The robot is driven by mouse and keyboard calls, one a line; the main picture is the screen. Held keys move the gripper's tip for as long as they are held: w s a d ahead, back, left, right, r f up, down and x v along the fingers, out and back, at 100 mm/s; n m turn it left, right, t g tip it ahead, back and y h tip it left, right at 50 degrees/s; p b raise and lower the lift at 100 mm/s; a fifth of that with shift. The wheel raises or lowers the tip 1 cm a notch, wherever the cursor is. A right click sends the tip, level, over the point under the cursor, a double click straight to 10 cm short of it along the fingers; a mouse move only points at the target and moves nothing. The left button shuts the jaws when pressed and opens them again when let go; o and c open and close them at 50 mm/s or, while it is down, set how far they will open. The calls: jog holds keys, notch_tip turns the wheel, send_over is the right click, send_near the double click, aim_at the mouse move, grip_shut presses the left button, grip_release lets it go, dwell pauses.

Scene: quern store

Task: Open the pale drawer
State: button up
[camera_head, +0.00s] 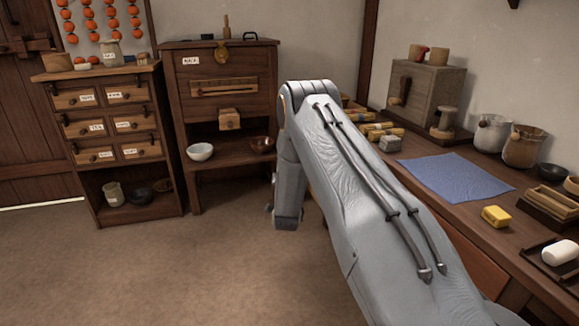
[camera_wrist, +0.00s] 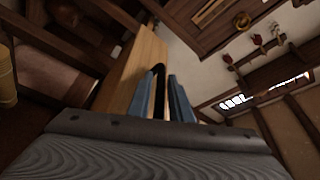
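In the wrist view a pale wooden drawer front (camera_wrist: 128,62) runs up past my fingers. A dark, curved handle (camera_wrist: 158,72) shows against it. My gripper (camera_wrist: 160,88) has its two blue-grey fingers apart, one on each side of the handle. I cannot tell whether the fingers touch it. In the head view my grey arm covers the middle, and the fingers and the pale drawer front cannot be made out there.
A workbench (camera_head: 362,166) runs along the right, with a blue cloth (camera_head: 455,177) and a yellow block (camera_head: 496,216) on it. A cabinet of small labelled drawers (camera_head: 110,124) and a dark desk (camera_head: 223,60) stand at the back left. The floor (camera_head: 170,265) at left is clear.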

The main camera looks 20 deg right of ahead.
jog(key=shift+s, duration=0.1)
jog(key=p+v, duration=0.1)
jog(key=v, duration=0.6)
jog(key=shift+s+a, duration=0.2)
jog(key=shift+s, duration=0.05)
